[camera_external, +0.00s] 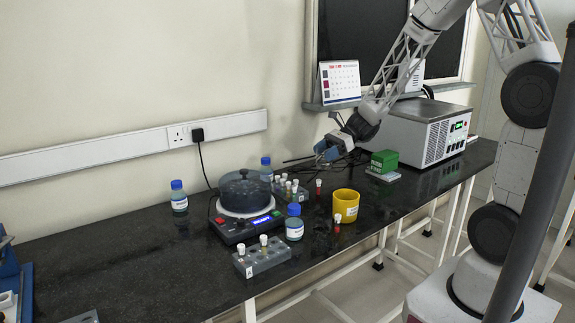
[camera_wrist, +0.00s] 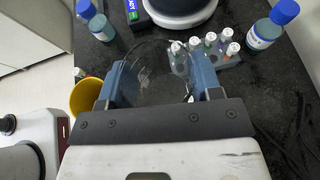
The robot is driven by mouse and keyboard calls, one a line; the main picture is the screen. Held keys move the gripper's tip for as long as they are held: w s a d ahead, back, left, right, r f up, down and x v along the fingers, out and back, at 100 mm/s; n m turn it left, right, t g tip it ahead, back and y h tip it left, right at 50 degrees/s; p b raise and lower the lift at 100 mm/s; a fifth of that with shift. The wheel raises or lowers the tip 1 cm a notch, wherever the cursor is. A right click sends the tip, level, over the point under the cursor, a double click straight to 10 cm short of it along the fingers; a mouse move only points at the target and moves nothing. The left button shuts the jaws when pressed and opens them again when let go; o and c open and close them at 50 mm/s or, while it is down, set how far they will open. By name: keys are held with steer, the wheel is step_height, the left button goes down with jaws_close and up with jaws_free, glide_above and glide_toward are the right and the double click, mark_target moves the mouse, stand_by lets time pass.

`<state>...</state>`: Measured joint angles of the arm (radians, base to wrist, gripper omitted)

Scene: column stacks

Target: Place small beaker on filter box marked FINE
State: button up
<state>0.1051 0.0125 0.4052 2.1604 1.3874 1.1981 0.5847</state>
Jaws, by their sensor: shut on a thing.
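My gripper (camera_external: 326,154) is above the bench, left of the green box. In the wrist view its two blue fingers (camera_wrist: 163,82) are apart, with a clear, glass-like thing, apparently the small beaker (camera_wrist: 153,88), faintly visible between them. The beaker's outline is hard to make out, and it cannot be told clearly in the external view. A green box (camera_external: 384,159) stands on a pale flat base (camera_external: 382,175) right of my gripper, in front of the large grey instrument. I cannot read a FINE mark on any box.
Below lie a vial rack (camera_external: 291,192), a yellow cup (camera_external: 346,204), loose vials (camera_external: 318,188) and a blue-capped bottle (camera_external: 294,227). A hotplate (camera_external: 245,225) carries a dark dish (camera_external: 244,187). The grey instrument (camera_external: 418,130) stands behind the green box. Bare bench lies right of the cup.

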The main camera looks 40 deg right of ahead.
steer(key=w+d+r+m+t+h, duration=0.1)
steer(key=d+m+t, duration=0.2)
steer(key=d, duration=0.6)
steer(key=w+d+r+m+t+h, duration=0.2)
steer(key=d+m+t, duration=0.1)
steer(key=d, duration=0.5)
step_height(320, 180, up, 3)
steer(key=m+t+h, duration=0.5)
steer(key=m, duration=0.1)
glide_above(386, 153)
steer(key=shift+s+a+f, duration=0.1)
steer(key=shift+s+a, duration=0.05)
steer(key=shift+a, duration=0.15)
steer(key=shift+f, duration=2.05)
steer(key=shift+f, duration=2)
steer(key=shift+f, duration=0.15)
